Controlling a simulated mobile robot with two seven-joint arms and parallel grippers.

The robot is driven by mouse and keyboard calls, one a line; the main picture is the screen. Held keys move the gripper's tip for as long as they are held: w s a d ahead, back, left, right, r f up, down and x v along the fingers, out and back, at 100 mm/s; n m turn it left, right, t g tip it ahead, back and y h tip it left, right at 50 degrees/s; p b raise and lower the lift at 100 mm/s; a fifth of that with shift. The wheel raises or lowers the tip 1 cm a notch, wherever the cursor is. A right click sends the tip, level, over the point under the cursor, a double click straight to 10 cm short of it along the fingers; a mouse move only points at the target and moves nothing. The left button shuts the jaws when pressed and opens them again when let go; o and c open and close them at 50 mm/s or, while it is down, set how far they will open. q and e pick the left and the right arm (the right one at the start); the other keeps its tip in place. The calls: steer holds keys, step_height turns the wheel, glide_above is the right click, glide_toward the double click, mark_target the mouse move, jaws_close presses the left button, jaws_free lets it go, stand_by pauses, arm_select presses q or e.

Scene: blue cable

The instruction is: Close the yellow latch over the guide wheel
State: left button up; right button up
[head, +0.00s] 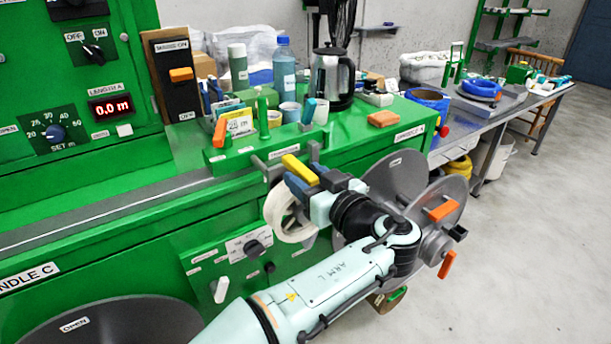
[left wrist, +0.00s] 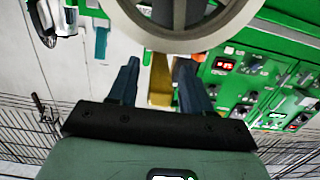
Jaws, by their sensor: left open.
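The yellow latch (head: 299,168) is a short bar at the green machine's front edge, lying tilted in the head view. My left gripper (head: 303,184) is right at it, with blue fingers apart. In the left wrist view the yellow latch (left wrist: 160,88) shows between the open fingers (left wrist: 157,66); whether they touch it I cannot tell. The guide wheel (head: 282,212) is a pale ring just below the latch, partly hidden by my gripper. It also shows large at the top of the left wrist view (left wrist: 150,38). My right gripper is not in view.
Grey reels with orange handles (head: 445,211) stand right beside my left wrist. Bottles, a kettle (head: 331,78), cups and an orange block (head: 383,118) sit on the green machine top (head: 352,137). A metal bench (head: 487,112) stands to the right, with open floor before it.

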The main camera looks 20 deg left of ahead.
arm_select(q)
steer(key=f+p+v, duration=0.1)
steer(key=v, duration=1.1)
steer(key=shift+s+d+r, duration=0.2)
steer(key=shift+s+r, duration=0.05)
steer(key=shift+r, duration=0.25)
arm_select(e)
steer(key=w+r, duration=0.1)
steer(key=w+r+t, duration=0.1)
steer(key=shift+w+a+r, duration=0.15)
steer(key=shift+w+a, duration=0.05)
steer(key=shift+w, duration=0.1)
